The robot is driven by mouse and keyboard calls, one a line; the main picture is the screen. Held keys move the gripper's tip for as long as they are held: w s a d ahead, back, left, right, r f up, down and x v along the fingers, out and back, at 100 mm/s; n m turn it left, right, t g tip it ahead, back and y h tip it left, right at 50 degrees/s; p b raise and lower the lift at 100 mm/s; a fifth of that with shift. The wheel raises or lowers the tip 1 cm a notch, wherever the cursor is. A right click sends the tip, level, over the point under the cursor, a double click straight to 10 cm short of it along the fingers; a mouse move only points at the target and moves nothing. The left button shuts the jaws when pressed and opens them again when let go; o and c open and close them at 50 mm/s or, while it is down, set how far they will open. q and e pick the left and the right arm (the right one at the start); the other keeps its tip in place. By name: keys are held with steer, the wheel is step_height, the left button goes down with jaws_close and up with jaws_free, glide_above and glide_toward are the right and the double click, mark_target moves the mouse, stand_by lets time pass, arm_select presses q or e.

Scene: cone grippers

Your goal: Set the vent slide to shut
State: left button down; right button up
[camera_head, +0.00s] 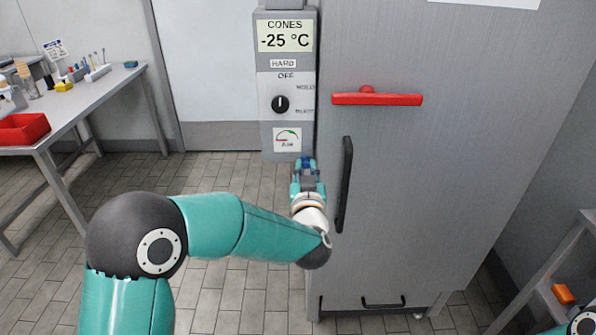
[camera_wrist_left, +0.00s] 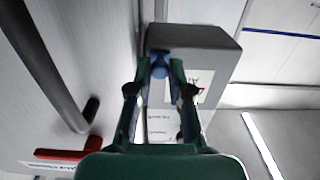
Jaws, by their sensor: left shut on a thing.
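The grey control panel (camera_head: 290,65) stands left of the big grey cabinet and carries a display reading -25 °C, a black knob and a gauge label marked AIR. A blue piece, seemingly the vent slide's grip (camera_head: 306,162), is at the panel's lower end, below that label. My left gripper (camera_head: 307,172) is shut on it. In the left wrist view the blue piece (camera_wrist_left: 160,67) sits between the fingertips, against the dark end of the panel (camera_wrist_left: 205,45). The fingers hide the slide's track and any marks, so I cannot tell its setting. My right gripper is out of frame.
The cabinet door (camera_head: 440,190) has a red bar handle (camera_head: 377,98) and a long black vertical handle (camera_head: 345,185) just right of my left gripper. A workbench (camera_head: 95,95) with a red bin (camera_head: 22,129) stands at left. Tiled floor is open between them.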

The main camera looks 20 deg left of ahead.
arm_select(q)
steer(key=shift+d, duration=0.2)
steer(key=c, duration=1.1)
jaws_free()
steer(key=v, duration=1.2)
